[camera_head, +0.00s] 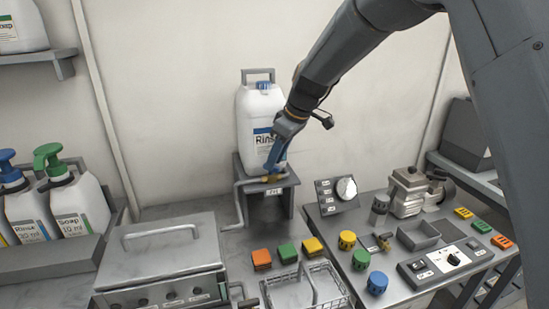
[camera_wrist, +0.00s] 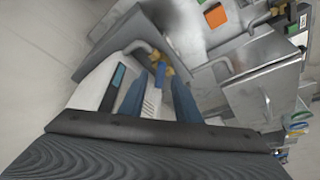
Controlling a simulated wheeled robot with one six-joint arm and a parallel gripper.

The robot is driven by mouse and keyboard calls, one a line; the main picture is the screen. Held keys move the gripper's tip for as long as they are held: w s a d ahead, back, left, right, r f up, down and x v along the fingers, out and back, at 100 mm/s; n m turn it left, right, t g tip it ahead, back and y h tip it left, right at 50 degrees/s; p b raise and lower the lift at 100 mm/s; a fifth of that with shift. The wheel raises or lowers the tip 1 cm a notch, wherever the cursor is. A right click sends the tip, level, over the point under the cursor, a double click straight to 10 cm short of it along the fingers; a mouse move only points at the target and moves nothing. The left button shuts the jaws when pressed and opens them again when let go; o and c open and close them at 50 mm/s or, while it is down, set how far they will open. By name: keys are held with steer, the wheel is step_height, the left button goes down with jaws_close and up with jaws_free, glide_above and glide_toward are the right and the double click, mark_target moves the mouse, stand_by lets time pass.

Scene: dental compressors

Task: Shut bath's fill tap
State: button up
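The fill tap is a brass valve (camera_head: 265,180) on the pipe at the front of a grey stand, below the white Rinse jug (camera_head: 250,110). In the wrist view the brass tap (camera_wrist: 168,68) shows with a small blue handle (camera_wrist: 160,73). My gripper (camera_head: 273,162) points down at the tap from above. In the wrist view its two blue fingers (camera_wrist: 159,84) are apart, with the handle near the gap between their tips. I cannot tell whether they touch it. The steel bath (camera_head: 160,255) with a closed lid stands at front left.
Coloured blocks, including a green one (camera_head: 287,253), and a wire basket (camera_head: 305,290) lie right of the bath. A control bench with a gauge (camera_head: 346,188), knobs and switches stands at right. Soap and rinse pump bottles (camera_head: 68,205) stand at left.

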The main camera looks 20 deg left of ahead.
steer(key=shift+a+f, duration=0.2)
steer(key=shift+f, duration=0.3)
jaws_close()
